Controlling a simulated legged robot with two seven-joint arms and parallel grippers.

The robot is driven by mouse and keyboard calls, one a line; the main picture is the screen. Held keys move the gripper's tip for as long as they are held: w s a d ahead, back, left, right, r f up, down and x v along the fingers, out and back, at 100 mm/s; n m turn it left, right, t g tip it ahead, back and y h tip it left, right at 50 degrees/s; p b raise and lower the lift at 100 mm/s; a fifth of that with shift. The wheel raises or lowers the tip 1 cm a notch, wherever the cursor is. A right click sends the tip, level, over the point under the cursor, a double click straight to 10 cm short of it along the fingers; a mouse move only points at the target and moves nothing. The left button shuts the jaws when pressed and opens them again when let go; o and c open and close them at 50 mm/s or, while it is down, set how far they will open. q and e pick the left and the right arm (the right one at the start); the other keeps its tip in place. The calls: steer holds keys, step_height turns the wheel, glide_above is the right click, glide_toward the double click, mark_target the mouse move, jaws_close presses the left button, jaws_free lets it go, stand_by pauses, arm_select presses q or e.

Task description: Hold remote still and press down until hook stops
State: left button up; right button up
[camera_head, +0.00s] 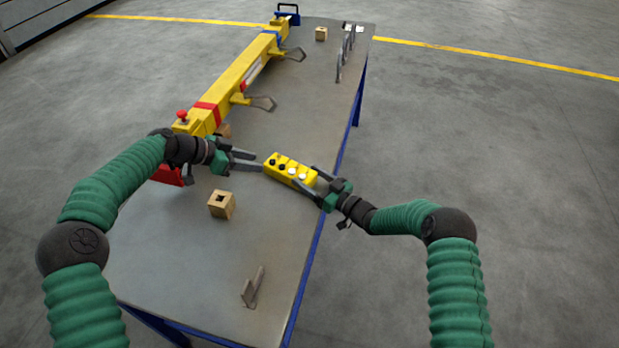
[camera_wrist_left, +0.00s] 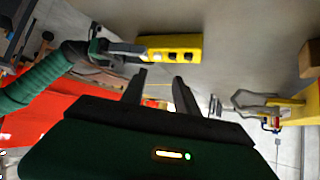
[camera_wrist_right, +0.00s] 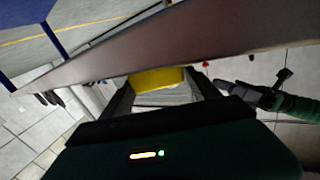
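The yellow remote (camera_head: 282,168), with black and white buttons on top, is near the middle of the table. My right gripper (camera_head: 314,184) has its fingers on both sides of the remote's right end; the right wrist view shows the yellow body (camera_wrist_right: 157,79) between the fingertips. I cannot tell if the remote touches the table. My left gripper (camera_head: 257,161) is open and empty, just left of the remote, its fingers apart in the left wrist view (camera_wrist_left: 160,80).
The grey table (camera_head: 180,265) has blue legs. A wooden block with a hole (camera_head: 220,206) stands below my left gripper, and another (camera_head: 321,33) at the far end. A metal bracket (camera_head: 252,288) is near the front; more (camera_head: 346,50) stand at the far right. A red button (camera_head: 182,115) tops the beam's near end.

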steer(key=c, duration=0.4)
arm_select(q)
jaws_close()
arm_select(e)
steer(key=shift+c, duration=0.2)
steer(key=shift+c, duration=0.2)
stand_by(1.0)
